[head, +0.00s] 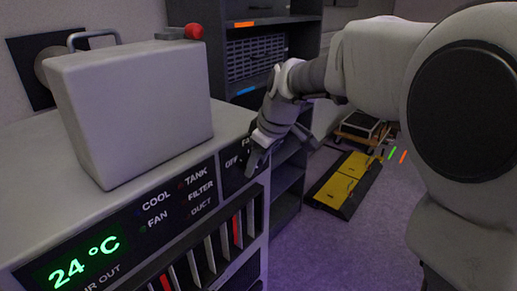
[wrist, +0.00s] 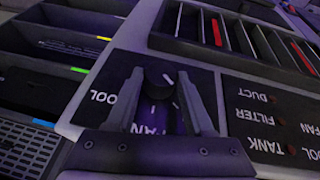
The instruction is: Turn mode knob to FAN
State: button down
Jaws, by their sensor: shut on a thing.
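The dark round mode knob (wrist: 155,79) sits on the black front panel of the unit, between my gripper's two fingers in the wrist view. My gripper (wrist: 160,76) is shut on it. A short white mark shows at the knob's edge, but I cannot tell surely which label it points to. The wrist view is inverted; the FAN label (wrist: 150,130) lies between the fingers, with part of COOL (wrist: 102,97) to the left. In the head view my gripper (head: 253,163) reaches the panel's right end beside the OFF label (head: 232,163) and hides the knob.
A green display (head: 84,258) reads 24 °C, with a row of labelled indicators beside it. A slotted rack (head: 222,243) lies below the panel. A grey box (head: 135,105) stands on top.

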jog(key=shift+w+d+r+m+g+y+p, duration=0.1)
jog(key=shift+w+d+m+g+y+p, duration=0.1)
jog(key=shift+g+y+p, duration=0.35)
jog(key=shift+w+d+r+m+g+y+p, duration=0.1)
jog(key=shift+m+g+y+p, duration=0.2)
jog(key=shift+g+p, duration=0.35)
jog(key=shift+w+g+y+p, duration=0.1)
jog(key=shift+g+y+p, duration=0.7)
jog(key=shift+p, duration=0.2)
jog(key=shift+w+d+f+m+g+y+p, duration=0.15)
jog(key=shift+m+g+y+p, duration=0.1)
jog(key=shift+g+y+p, duration=0.4)
jog(key=shift+a+f+m+g+y+p, duration=0.15)
jog(key=shift+m+g+y+p, duration=0.1)
jog(key=shift+g+y+p, duration=0.35)
jog(key=shift+d, duration=0.1)
jog(key=shift+c, duration=1.4)
grip_release()
jog(key=shift+f, duration=0.1)
jog(key=p+v, duration=0.1)
jog(key=v, duration=1.6)
jog(key=shift+w, duration=0.15)
jog(key=shift+r, duration=0.25)
